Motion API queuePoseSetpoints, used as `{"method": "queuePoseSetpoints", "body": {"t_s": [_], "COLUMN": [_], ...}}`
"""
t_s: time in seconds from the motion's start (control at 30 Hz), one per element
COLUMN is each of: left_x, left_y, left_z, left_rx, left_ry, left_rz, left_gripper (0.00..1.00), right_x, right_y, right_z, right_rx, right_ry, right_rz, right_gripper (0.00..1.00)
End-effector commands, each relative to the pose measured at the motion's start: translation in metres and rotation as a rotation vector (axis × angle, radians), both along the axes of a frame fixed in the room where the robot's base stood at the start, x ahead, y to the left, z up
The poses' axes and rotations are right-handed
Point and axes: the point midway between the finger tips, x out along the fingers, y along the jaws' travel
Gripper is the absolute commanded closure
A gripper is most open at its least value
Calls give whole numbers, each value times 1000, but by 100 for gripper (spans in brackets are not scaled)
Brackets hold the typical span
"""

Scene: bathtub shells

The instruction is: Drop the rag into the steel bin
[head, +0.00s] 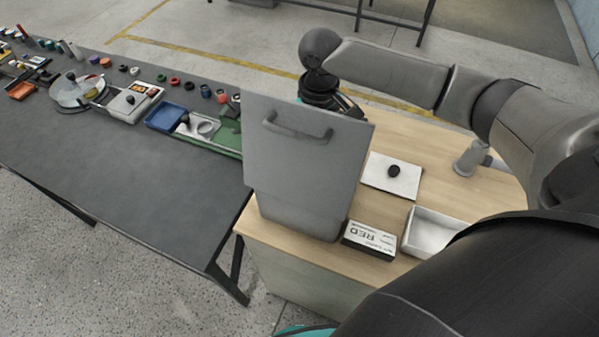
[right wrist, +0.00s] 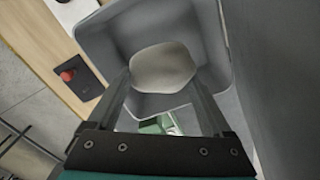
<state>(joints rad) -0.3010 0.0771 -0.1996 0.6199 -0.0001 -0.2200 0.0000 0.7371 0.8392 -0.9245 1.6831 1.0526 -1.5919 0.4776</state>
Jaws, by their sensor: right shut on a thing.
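The steel bin (head: 300,215) stands on the wooden-topped counter, with its grey handled lid (head: 305,155) raised towards me. The lid hides the bin's mouth and my right gripper's fingers in the head view. In the right wrist view my right gripper (right wrist: 160,76) points down into the grey-walled bin (right wrist: 215,45). Its fingers are shut on a pale, rounded rag (right wrist: 163,66) held between their tips, within the bin's outline. How far the rag is above the bottom cannot be told. My left gripper is out of view.
A box marked RED (head: 370,240), a white tray (head: 432,232) and a white plate with a black knob (head: 393,175) sit right of the bin. A dark bench (head: 130,170) with several small items along its back lies left; its front is clear.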

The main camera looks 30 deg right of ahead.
Motion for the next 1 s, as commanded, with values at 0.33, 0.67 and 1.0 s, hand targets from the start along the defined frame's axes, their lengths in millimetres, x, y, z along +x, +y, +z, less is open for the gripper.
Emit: {"method": "queuePoseSetpoints", "body": {"t_s": [0.33,0.67,1.0], "left_x": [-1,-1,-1], "left_y": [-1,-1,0], "left_z": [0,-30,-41], "left_rx": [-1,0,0], "left_ry": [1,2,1], "left_rz": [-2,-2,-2], "left_gripper": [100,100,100], "right_x": [0,0,0], "right_y": [0,0,0], "right_z": [-16,-54,-60], "right_rx": [0,-2,-1], "right_ry": [1,-2,-1], "right_rz": [0,1,0], "right_gripper": [76,76,76]}}
